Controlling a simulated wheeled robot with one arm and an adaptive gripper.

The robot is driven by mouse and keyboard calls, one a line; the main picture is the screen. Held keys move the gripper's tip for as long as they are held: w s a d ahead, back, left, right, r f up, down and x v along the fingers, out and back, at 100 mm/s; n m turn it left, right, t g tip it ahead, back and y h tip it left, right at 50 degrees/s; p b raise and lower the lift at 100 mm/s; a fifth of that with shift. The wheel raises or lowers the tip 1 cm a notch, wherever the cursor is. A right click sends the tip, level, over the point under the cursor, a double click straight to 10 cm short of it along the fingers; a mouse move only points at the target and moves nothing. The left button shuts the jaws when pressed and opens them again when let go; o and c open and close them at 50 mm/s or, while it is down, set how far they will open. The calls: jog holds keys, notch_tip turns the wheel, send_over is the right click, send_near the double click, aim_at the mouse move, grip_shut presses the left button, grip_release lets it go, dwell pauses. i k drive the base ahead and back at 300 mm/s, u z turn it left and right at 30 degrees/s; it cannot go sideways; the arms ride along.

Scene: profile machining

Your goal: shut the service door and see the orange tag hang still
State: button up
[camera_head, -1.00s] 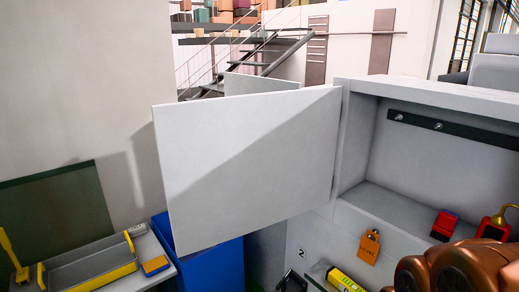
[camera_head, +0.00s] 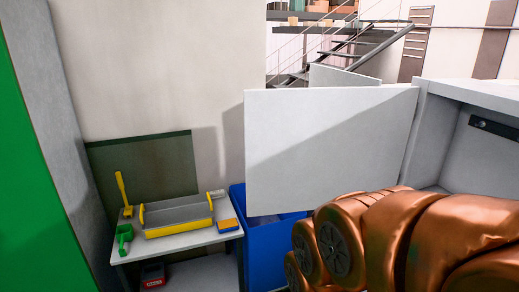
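The service door (camera_head: 315,145) is a plain light grey panel. It stands wide open, swung out to the left of the grey cabinet (camera_head: 436,130), whose inside is partly in view at the right. My copper-coloured arm fills the lower right and covers the cabinet's lower front. My gripper's fingers are not in view. The orange tag is not visible now; the place where it hung earlier is behind my arm or out of frame.
A small table (camera_head: 185,241) at the left holds a yellow-edged tray (camera_head: 180,229), a green tool (camera_head: 124,238) and an orange-blue block (camera_head: 228,225). A blue bin (camera_head: 262,250) stands below the door. A green panel (camera_head: 25,170) borders the far left.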

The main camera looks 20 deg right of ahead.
aim_at(306, 148)
jog(key=u, duration=1)
jog(key=i, duration=2.65)
jog(key=z, duration=4)
jog(key=i, duration=0.55)
